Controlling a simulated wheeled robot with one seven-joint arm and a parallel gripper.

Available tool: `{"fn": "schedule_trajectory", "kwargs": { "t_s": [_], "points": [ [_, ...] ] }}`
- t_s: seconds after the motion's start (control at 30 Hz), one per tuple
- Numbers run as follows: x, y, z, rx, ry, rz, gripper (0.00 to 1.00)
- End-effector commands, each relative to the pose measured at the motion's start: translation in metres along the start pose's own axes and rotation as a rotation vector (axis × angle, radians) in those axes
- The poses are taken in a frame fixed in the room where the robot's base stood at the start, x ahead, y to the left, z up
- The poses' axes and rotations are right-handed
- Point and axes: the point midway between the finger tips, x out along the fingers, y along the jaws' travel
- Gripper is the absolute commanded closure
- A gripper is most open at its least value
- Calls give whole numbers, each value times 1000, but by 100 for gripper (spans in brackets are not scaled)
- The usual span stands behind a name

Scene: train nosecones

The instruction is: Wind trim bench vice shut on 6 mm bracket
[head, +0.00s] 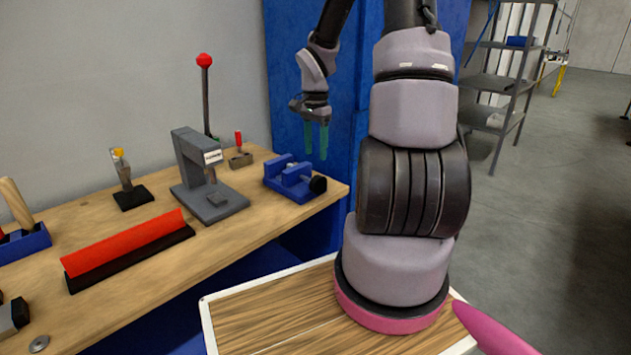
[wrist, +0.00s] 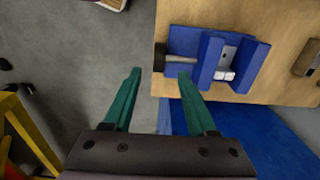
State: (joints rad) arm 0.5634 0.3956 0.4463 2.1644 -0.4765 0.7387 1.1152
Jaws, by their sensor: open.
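The blue bench vice (head: 292,180) stands at the right end of the wooden workbench in the head view, with its black round handle (head: 318,184) facing the bench's right edge. The wrist view shows the vice (wrist: 215,58) from above, with a grey screw and the black handle (wrist: 160,57) at its left. A small pale metal piece (wrist: 224,75) shows at the jaws; I cannot tell if it is the bracket. My gripper (head: 316,140), with green fingers, is open and empty. It hangs above and to the right of the vice, apart from it. The fingers (wrist: 163,100) also show in the wrist view.
On the workbench (head: 140,240) stand a grey press (head: 208,175) with a red-knobbed lever, a small red-handled clamp (head: 240,157) and a red-and-black bar (head: 128,248). Blue panels stand behind the bench end. Grey shelving (head: 500,85) and open floor lie to the right.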

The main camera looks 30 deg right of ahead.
Motion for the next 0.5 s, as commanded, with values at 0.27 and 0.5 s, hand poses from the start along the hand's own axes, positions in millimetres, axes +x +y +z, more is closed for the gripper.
{"fn": "schedule_trajectory", "kwargs": {
  "t_s": [0.27, 0.5],
  "points": [
    [41, 0, 1, -2, -5, 4, 43],
    [84, 1, 2, -2, -5, 4, 43]
  ]
}}
